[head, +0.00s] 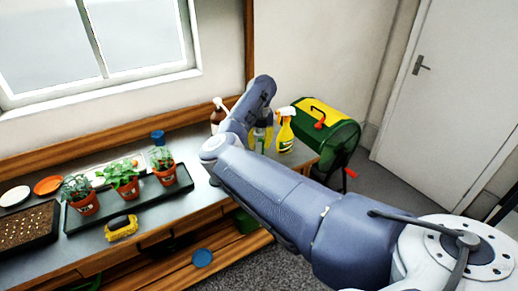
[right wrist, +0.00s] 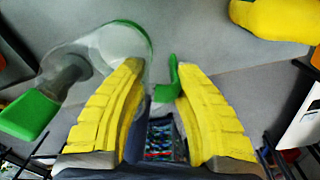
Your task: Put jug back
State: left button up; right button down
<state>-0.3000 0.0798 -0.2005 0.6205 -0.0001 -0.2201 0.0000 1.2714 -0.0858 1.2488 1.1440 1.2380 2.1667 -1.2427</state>
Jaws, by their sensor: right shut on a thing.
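The jug (right wrist: 112,42), clear with a green rim, is in the right wrist view at upper left, against the left finger. A green strip (right wrist: 175,78) shows between the fingertips, probably part of the jug. My right gripper (right wrist: 158,75) has yellow fingers and is shut on the jug, with the fingers a little apart. In the head view my right gripper (head: 261,139) is at the right end of the bench, and the jug there is mostly hidden by the arm and fingers. My left gripper is not in view.
A green and yellow drum (head: 325,128) is beyond the bench end. Potted plants (head: 122,180) stand in a black tray (head: 150,203) at left. A yellow brush (head: 121,228) lies in front.

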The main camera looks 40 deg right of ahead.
jog(key=shift+f, duration=1.1)
jog(key=shift+f, duration=0.1)
jog(key=c, duration=1.1)
grip_release()
jog(key=r, duration=1.2)
jog(key=shift+d+r, duration=0.1)
jog(key=shift+d, duration=0.2)
